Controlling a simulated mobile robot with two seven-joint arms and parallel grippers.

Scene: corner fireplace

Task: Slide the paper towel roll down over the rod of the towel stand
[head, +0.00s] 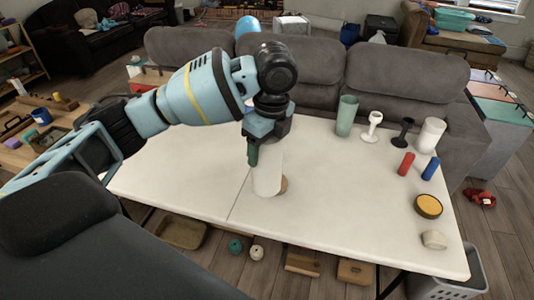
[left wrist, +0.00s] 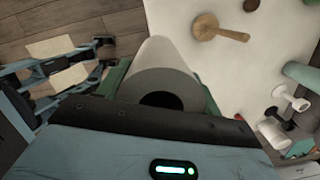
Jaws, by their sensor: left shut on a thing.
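My left gripper (head: 267,152) is shut on the white paper towel roll (head: 267,176), holding it roughly upright above the white table. The left wrist view shows the roll (left wrist: 158,58) between the green fingers, with its dark core opening facing the camera. The towel stand (left wrist: 205,27) has a round wooden base and a rod, and stands clear of the roll in that view. In the head view only a sliver of its base (head: 284,184) shows at the roll's lower right; the roll hides the rest. My right gripper is not in view.
A green cup (head: 346,115), white holder (head: 371,127), black holder (head: 403,132) and white cylinder (head: 431,135) stand at the back right. Red (head: 405,163) and blue (head: 430,169) cylinders and a yellow-topped disc (head: 428,206) are at right. The table's middle is clear.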

